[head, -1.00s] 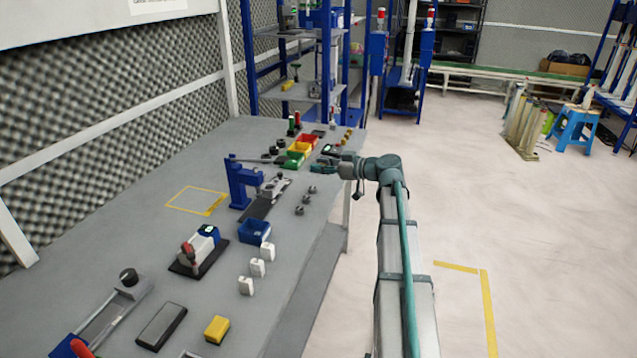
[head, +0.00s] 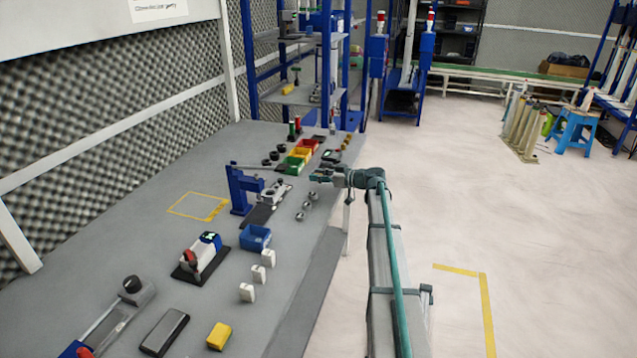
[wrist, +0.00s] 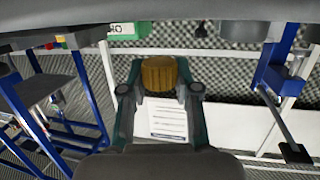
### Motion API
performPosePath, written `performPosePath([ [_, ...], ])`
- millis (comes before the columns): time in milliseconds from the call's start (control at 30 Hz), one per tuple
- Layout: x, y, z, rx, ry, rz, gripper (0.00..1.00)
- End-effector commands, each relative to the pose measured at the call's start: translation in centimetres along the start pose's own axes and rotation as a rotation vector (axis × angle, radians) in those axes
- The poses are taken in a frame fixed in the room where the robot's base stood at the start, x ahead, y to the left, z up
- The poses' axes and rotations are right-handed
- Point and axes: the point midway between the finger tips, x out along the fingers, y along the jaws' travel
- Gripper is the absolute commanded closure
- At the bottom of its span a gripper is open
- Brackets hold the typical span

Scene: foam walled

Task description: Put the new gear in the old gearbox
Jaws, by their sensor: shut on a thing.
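My gripper (head: 320,175) is above the right edge of the workbench, fingers pointing left. In the wrist view, my gripper (wrist: 160,88) is shut on a brass-coloured ridged round part (wrist: 158,73), which looks like the new gear. It is held clear of the bench. A small metallic housing (head: 272,193) on a dark mat, beside the blue press, may be the old gearbox. It lies left of and below my gripper in the head view. Its inside is too small to make out.
A blue press (head: 240,190) stands left of the housing. Several small grey round parts (head: 306,206) lie under my gripper. Coloured bins (head: 298,158) sit behind, and a blue bin (head: 255,237) and white blocks (head: 258,273) in front. The yellow-marked square (head: 198,206) is empty.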

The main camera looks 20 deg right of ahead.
Motion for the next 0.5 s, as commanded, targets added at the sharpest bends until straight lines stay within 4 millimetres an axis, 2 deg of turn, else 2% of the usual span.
performPosePath([
  [133,0.8,0.9,1.0,0.003,-0.001,-0.001,1.0],
  [300,1.1,0.6,3.5,0.001,-0.001,0.0,1.0],
  [500,1.1,0.6,3.4,0.0,0.0,0.0,1.0],
])
